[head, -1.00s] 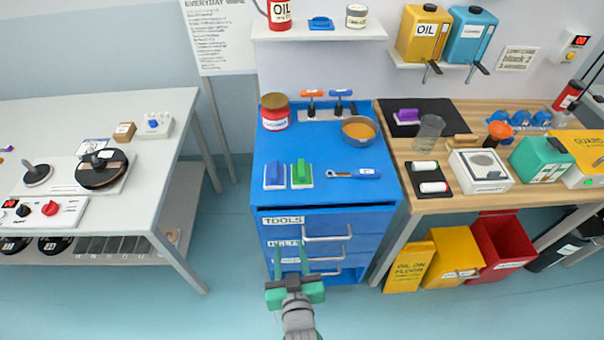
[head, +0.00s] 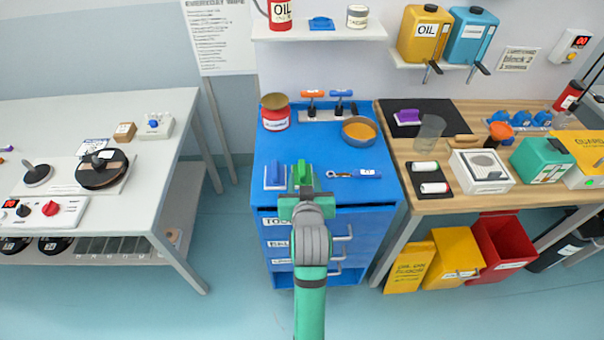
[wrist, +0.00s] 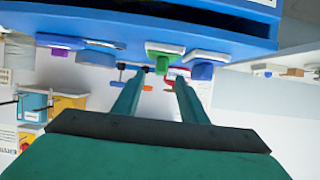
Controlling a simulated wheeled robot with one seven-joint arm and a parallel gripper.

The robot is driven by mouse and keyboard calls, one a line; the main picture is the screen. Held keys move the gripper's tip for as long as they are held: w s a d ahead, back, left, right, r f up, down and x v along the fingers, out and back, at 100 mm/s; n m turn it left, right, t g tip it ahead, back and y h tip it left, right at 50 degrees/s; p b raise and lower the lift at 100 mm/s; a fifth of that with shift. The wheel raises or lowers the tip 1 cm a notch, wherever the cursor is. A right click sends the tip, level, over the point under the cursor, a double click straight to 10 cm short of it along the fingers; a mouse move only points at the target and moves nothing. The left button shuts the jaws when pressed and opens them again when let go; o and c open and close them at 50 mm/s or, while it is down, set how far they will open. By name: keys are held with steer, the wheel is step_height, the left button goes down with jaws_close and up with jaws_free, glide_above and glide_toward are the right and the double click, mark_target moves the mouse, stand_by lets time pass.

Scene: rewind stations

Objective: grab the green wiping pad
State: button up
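The green wiping pad (head: 302,172) stands near the front edge of the blue cabinet top (head: 333,198), just right of a blue pad (head: 275,176). My gripper (head: 304,182) is at that front edge, in line with the green pad and partly covering it in the head view. In the wrist view my gripper (wrist: 160,76) is open, with its two fingers apart and nothing held. The green pad (wrist: 163,62) shows just beyond the fingertips, roughly between them, and the blue pad (wrist: 202,70) lies to its right. I cannot tell whether the fingers touch the green pad.
A wooden bench (head: 440,205) is to the right and a white table (head: 160,200) to the left.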

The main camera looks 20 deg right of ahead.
mark_target(302, 170)
steer(key=shift+x, duration=3.6)
steer(key=shift+r, duration=0.2)
jaws_close()
